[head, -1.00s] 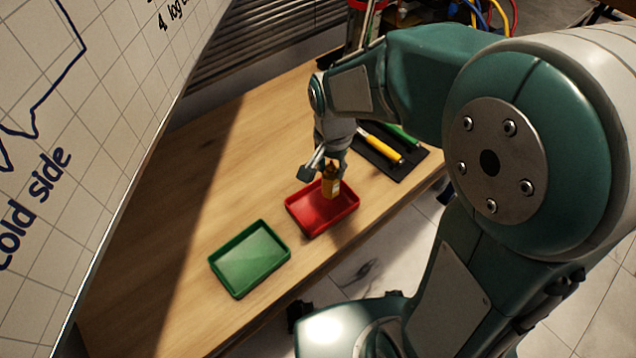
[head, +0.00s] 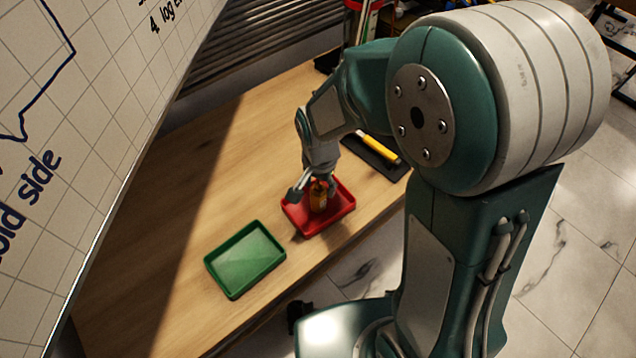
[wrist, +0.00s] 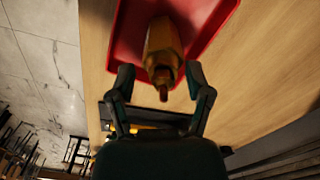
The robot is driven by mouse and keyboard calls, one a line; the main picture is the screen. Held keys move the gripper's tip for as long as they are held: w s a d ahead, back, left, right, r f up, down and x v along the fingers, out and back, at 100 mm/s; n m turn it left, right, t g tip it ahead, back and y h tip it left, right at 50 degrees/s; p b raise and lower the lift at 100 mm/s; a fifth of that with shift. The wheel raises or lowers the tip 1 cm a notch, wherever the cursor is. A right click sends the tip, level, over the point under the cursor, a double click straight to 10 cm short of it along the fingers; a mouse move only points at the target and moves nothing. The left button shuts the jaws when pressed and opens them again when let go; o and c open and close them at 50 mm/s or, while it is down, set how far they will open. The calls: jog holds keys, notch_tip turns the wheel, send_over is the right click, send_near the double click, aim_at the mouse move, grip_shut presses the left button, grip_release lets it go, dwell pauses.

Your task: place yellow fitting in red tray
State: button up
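The yellow fitting (head: 318,196) looks amber and stands roughly upright over the floor of the red tray (head: 335,222). In the wrist view the fitting (wrist: 163,48) points its narrow tip at the camera, with the red tray (wrist: 126,40) behind it. My gripper (head: 313,190) is low over the tray. In the wrist view my gripper (wrist: 160,75) has its two fingers apart, one on each side of the fitting's tip, with small gaps showing. The fitting's base contact with the tray is hard to see.
A green tray (head: 246,284) lies empty to the left of the red tray. A dark mat (head: 372,160) with a yellow-handled tool (head: 380,149) lies behind to the right. A whiteboard (head: 60,130) stands at the left. The wooden table (head: 200,180) is clear at the left.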

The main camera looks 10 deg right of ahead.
jog(key=shift+a, duration=0.2)
jog(key=shift+r, duration=0.15)
notch_tip(320, 180, up, 12)
jog(key=s+d+r+n+t, duration=0.5)
jog(key=s+d+r, duration=0.3)
jog(key=s+d, duration=0.2)
jog(key=shift+s+d+r+n+t, duration=0.15)
jog(key=shift+s+d+n+t, duration=0.2)
jog(key=shift+s+n, duration=0.7)
jog(key=shift+s+d+m, duration=0.1)
jog(key=shift+s+m, duration=0.15)
dwell(0.5)
